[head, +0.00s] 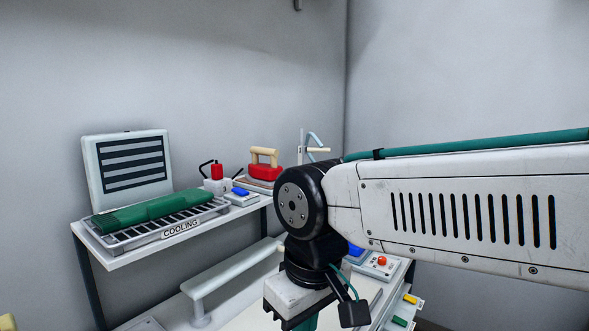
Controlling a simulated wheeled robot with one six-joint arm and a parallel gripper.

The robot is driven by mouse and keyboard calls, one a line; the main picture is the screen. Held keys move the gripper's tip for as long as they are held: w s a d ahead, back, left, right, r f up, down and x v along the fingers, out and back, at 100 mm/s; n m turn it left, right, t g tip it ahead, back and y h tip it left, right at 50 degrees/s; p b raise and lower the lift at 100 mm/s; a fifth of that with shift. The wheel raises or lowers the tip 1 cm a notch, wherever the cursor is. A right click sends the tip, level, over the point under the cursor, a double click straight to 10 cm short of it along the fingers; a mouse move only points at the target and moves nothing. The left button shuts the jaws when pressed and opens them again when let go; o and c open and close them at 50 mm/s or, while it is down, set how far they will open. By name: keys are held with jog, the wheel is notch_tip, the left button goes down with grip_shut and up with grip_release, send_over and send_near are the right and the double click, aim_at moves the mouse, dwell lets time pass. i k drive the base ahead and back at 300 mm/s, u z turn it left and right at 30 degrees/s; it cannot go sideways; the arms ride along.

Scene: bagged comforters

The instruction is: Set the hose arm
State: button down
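A thin upright stand (301,147) with a pale blue curved hose (315,140) and a short cream bar (318,150) shows at the right end of the shelf, behind my arm; it looks like the hose arm. Its base is partly hidden by my arm's black joint. My gripper (303,317) points down, lower and nearer than the stand and apart from it. The bottom edge of the picture cuts it off, so its fingertips are hidden. Something green shows just under it; I cannot tell whether it is held.
The shelf holds a cooling rack (180,229) with a green folded bundle (152,211), a slatted panel (127,170), a red-topped white device (217,180) and a red iron (264,167). Below are a pale padded board (232,275) and a control box with a red button (382,262).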

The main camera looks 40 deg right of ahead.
aim_at(307, 150)
jog(key=z, duration=0.3)
jog(key=k, duration=0.4)
jog(key=z, duration=1)
jog(key=k, duration=0.95)
jog(key=z, duration=0.75)
jog(key=i, duration=0.9)
jog(key=u, duration=0.65)
jog(key=i, duration=0.95)
jog(key=u, duration=0.6)
